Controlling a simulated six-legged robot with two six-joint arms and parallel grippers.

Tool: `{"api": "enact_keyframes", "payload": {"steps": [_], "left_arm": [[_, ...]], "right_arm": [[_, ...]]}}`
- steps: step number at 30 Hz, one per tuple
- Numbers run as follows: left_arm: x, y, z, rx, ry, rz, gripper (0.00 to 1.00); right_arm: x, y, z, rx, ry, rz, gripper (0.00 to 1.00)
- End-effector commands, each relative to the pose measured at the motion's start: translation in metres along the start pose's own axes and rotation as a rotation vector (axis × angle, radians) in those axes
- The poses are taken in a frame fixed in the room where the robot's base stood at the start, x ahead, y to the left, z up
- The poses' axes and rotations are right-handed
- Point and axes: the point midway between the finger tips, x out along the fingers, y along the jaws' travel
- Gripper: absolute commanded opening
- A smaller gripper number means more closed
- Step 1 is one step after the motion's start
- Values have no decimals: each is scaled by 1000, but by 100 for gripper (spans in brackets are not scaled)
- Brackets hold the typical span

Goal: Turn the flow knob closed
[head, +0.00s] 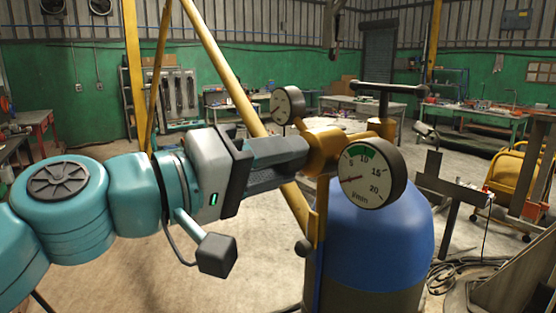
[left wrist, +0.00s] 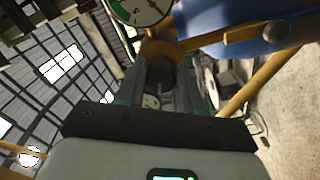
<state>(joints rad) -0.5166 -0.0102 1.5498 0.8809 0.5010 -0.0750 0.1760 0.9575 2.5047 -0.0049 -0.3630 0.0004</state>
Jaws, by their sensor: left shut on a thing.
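The flow knob (left wrist: 160,76) is a dark round piece on the brass regulator, seen between my fingers in the left wrist view. My left gripper (head: 306,150) reaches in from the left and is shut on it; the fingers hide most of the knob in the head view. The brass regulator body (head: 325,145) sits just right of the fingertips. A round flow gauge (head: 371,179), marked in l/min with a green band near 10, faces me; its red needle points left and slightly down, below the 5. My right gripper is not in view.
A second gauge (head: 287,104) stands behind the fingers. The blue gas cylinder (head: 380,235) is below the regulator, with a dark T-handle (head: 384,89) above. A yellow slanted pole (head: 222,65) passes behind my arm. Open floor lies at lower left.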

Motion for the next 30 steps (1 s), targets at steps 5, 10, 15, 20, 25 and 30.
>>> {"api": "enact_keyframes", "payload": {"steps": [5,10,15,20,25,30], "left_arm": [[0,2,-1,-141,3,2,5],[0,2,-1,-244,3,2,5],[0,2,-1,-312,3,3,5],[0,2,-1,-348,3,3,5],[-1,2,-1,-361,3,3,5],[0,2,-1,-363,3,3,5]], "right_arm": [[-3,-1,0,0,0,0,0],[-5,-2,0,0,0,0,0],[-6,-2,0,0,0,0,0],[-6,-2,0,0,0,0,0],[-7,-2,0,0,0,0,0],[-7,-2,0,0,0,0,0]]}}
